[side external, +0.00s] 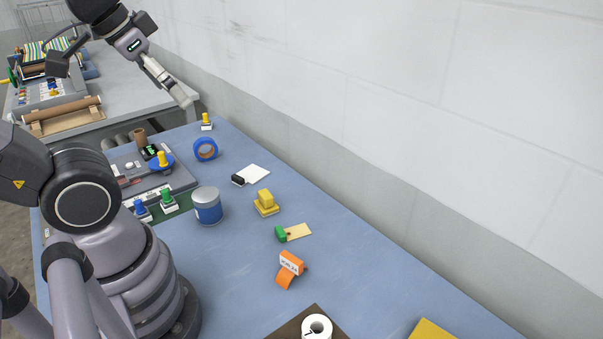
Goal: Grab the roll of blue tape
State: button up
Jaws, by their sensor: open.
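The roll of blue tape (205,149) stands on the blue table near its far end, an orange-brown core showing in its middle. My gripper (182,97) hangs from the upper left, above and to the left of the tape in the picture. It is open and apart from the tape. Its fingers are seen nearly edge-on, so the gap between them is hard to see. Nothing shows between the fingers.
A yellow-topped knob (206,121) stands behind the tape. A grey control panel (125,170) with knobs is to its left. A white card with a black clip (251,175) and a blue-grey can (207,205) are nearer. The wall (330,110) runs along the right.

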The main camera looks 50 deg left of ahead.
jog(key=m+g+y, duration=0.3)
jog(key=m+y, duration=1.5)
jog(key=m, duration=0.1)
send_over(206, 151)
jog(key=s+d, duration=0.1)
jog(key=d, duration=0.3)
notch_tip(206, 151, down, 28)
jog(key=shift+m+t, duration=0.7)
jog(key=shift+m, duration=0.1)
notch_tip(206, 151, down, 9)
jog(key=shift+w+a+f, duration=0.1)
notch_tip(206, 151, down, 2)
jog(key=x, duration=0.5)
jog(key=shift+f, duration=0.2)
jog(key=c, duration=0.9)
